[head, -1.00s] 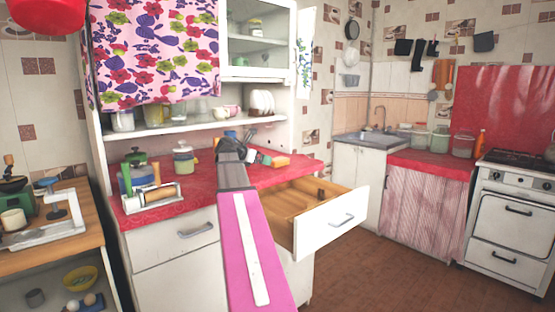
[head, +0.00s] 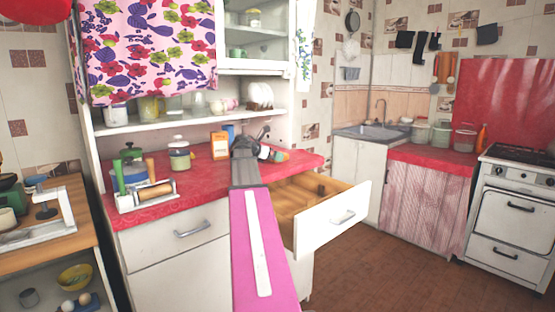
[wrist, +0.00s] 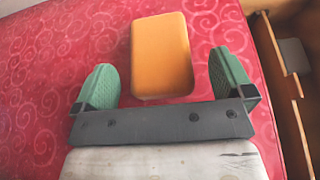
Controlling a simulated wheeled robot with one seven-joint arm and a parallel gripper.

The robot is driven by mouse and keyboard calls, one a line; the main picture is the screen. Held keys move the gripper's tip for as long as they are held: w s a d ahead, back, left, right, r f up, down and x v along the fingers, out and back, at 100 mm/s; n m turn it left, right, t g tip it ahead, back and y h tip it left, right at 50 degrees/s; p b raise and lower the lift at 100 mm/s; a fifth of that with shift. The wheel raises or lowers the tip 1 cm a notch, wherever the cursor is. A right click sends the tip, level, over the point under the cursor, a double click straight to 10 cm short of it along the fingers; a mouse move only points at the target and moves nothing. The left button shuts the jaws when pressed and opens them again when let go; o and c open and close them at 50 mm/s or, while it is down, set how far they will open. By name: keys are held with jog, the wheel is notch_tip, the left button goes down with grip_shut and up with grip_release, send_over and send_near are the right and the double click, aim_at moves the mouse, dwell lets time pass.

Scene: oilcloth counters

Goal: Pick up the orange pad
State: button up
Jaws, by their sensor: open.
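The orange pad (wrist: 162,50) lies flat on the red patterned oilcloth counter (wrist: 45,90) in the wrist view. It is a thick rounded block. My gripper (wrist: 164,78) is open, with one green finger on each side of the pad's near end. There are gaps between the fingers and the pad, and nothing is held. The pad's far part extends beyond the fingertips. In the head view my gripper (head: 266,153) is over the right part of the counter, and the pad is largely hidden or too small to make out beside it.
An open wooden drawer (head: 335,220) juts out below the counter, right of my arm; its edge also shows in the wrist view. A shelf (head: 190,118) hangs above.

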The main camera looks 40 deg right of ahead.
jog(key=x, duration=0.2)
jog(key=shift+d+f, duration=0.15)
jog(key=shift+d, duration=0.25)
jog(key=c, duration=1)
jog(key=shift+r, duration=0.8)
notch_tip(320, 180, up, 3)
jog(key=shift+f, duration=0.2)
jog(key=w+a+r, duration=0.3)
jog(key=a+r, duration=0.4)
jog(key=a, duration=0.4)
jog(key=shift+a, duration=0.2)
